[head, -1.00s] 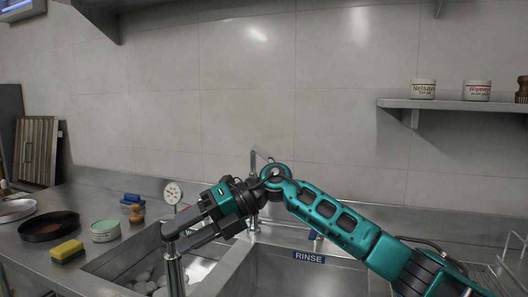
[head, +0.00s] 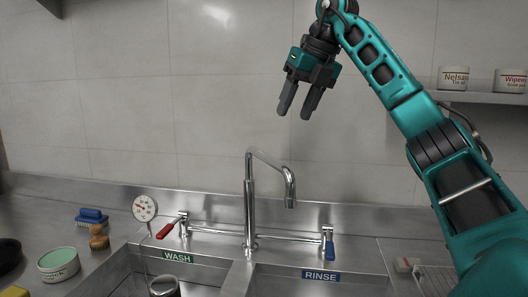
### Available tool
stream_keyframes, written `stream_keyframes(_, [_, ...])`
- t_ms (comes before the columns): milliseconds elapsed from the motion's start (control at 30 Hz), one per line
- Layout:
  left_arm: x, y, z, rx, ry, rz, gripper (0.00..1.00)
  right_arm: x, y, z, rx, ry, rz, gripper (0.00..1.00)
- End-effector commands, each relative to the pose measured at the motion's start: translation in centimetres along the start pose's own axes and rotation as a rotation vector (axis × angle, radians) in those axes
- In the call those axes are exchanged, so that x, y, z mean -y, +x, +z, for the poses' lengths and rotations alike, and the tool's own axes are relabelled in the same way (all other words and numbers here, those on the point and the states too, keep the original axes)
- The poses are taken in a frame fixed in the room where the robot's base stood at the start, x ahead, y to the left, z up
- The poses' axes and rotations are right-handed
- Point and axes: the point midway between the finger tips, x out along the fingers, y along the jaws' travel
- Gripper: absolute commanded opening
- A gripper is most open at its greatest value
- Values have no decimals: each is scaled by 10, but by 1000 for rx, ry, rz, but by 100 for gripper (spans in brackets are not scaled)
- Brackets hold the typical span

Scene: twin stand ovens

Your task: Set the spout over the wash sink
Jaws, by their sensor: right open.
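The chrome spout (head: 268,160) rises from an upright column between the two sinks and bends right, its end hanging on the rinse sink side. The wash sink (head: 120,275), labelled WASH, lies left of the column. The rinse sink (head: 310,289), labelled RINSE, lies right. My right gripper (head: 294,114) is open and empty, pointing down in front of the wall. In the picture it is above the spout and apart from it. My left gripper is not in view.
A red-handled tap (head: 168,229) and a blue-handled tap (head: 330,247) flank the column. A dial thermometer (head: 145,207) and a metal standpipe (head: 164,286) are at the wash sink. A green-topped tub (head: 58,264) and brushes stand left. A shelf with jars (head: 454,78) is upper right.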

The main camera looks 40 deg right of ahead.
Motion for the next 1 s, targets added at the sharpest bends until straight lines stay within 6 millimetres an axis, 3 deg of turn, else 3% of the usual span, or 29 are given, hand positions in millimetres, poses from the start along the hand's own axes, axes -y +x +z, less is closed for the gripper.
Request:
stream_keyframes(333, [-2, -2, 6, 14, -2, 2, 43, 0, 28, -1, -4, -1, 0, 49])
stream_keyframes(800, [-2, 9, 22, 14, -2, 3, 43, 0, 108, -1, -2, -1, 0, 49])
stream_keyframes(1000, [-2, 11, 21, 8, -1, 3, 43, 0, 125, 0, 0, -1, 0, 49])
